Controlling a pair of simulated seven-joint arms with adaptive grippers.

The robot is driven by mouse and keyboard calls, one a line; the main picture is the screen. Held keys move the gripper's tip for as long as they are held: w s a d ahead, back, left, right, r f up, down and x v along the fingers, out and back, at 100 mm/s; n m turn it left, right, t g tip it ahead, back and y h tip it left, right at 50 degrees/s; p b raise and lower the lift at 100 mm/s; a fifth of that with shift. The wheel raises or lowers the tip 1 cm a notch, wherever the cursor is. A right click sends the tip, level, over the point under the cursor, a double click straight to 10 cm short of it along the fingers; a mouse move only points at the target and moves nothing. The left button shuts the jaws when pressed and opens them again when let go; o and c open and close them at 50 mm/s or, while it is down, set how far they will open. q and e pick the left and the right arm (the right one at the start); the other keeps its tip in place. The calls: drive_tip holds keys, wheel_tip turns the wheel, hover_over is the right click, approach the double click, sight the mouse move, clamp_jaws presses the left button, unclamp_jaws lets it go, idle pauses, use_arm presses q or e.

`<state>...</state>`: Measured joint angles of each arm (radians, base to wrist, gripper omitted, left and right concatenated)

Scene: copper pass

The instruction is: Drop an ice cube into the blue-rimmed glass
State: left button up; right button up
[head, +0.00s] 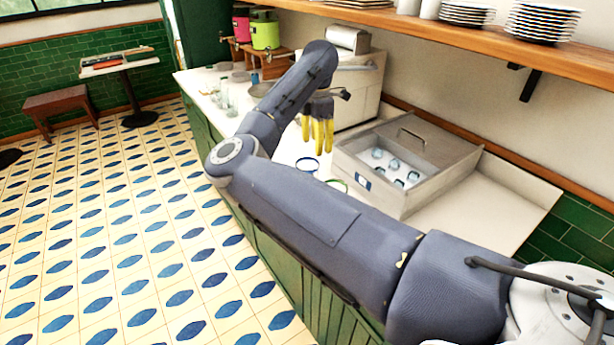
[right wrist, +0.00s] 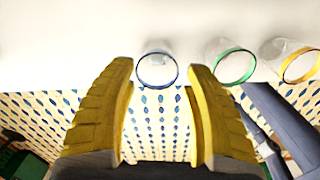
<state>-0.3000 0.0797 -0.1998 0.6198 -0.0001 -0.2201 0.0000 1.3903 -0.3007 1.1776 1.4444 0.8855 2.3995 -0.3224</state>
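The blue-rimmed glass (head: 307,163) stands on the white counter, partly hidden behind my right arm in the head view. In the right wrist view the blue-rimmed glass (right wrist: 157,84) appears between the fingertips, beyond them. Something small and pale shows inside its rim, too unclear to name. My right gripper (head: 318,138) hangs above the counter near this glass, yellow fingers pointing down. In the right wrist view its fingers (right wrist: 160,72) are wide apart with nothing between them. Several ice cubes (head: 393,164) lie in the open metal ice bin (head: 372,190). My left gripper is out of view.
A green-rimmed glass (right wrist: 234,66) and a yellow-rimmed glass (right wrist: 300,66) stand beside the blue-rimmed one. A pale machine (head: 362,90) stands behind the gripper. A wooden shelf (head: 470,35) with plates overhangs the counter. The counter right of the bin is clear.

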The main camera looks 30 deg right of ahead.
wheel_tip(320, 180, up, 12)
idle(0.8)
idle(0.3)
